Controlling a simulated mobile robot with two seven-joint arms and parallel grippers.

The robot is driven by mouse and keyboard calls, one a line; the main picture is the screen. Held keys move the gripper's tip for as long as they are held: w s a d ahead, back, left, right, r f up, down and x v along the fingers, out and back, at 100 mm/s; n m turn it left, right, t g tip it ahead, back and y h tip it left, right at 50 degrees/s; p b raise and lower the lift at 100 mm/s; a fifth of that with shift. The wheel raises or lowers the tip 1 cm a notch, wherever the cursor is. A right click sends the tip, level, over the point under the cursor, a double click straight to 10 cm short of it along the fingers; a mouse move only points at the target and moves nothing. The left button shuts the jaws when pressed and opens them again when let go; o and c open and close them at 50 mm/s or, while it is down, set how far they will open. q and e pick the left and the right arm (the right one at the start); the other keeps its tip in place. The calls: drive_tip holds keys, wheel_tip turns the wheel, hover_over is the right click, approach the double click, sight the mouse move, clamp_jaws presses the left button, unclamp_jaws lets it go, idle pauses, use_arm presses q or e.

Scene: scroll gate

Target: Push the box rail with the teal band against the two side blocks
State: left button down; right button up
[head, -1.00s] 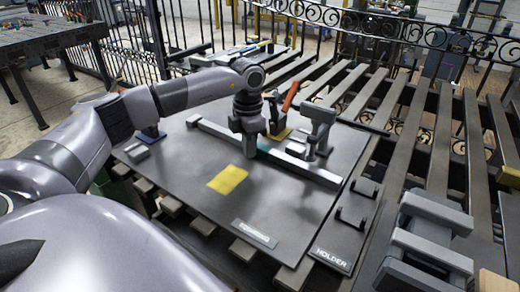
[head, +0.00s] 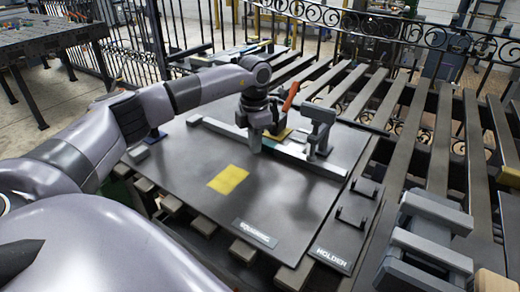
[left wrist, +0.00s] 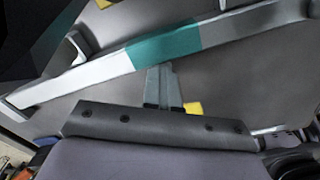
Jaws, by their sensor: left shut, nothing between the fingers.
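The long grey box rail (head: 315,162) lies on the dark work plate, running from upper left to lower right in the head view. In the left wrist view its teal band (left wrist: 163,45) is near the middle. My left gripper (head: 254,150) is shut and points down on the near side of the rail, beside the band; it mostly covers the band in the head view. In the wrist view its fingertips (left wrist: 162,68) are close to the rail's edge, at the band; contact is hard to tell. My right gripper is out of view.
A yellow square (head: 228,180) lies on the near plate (head: 265,205). A grey upright clamp (head: 319,130) and an orange-handled tool (head: 290,97) stand along the rail's far side. A holder panel (head: 345,225) is at the right.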

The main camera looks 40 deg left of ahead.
use_arm(q)
drive_tip(key=shift+r, duration=0.1)
drive_tip(key=shift+s+d+p, duration=0.15)
drive_tip(key=shift+s+p, duration=0.35)
drive_tip(key=shift+s, duration=0.65)
wheel_tip(320, 180, up, 8)
drive_tip(key=p, duration=0.6)
drive_tip(key=shift+p, duration=0.3)
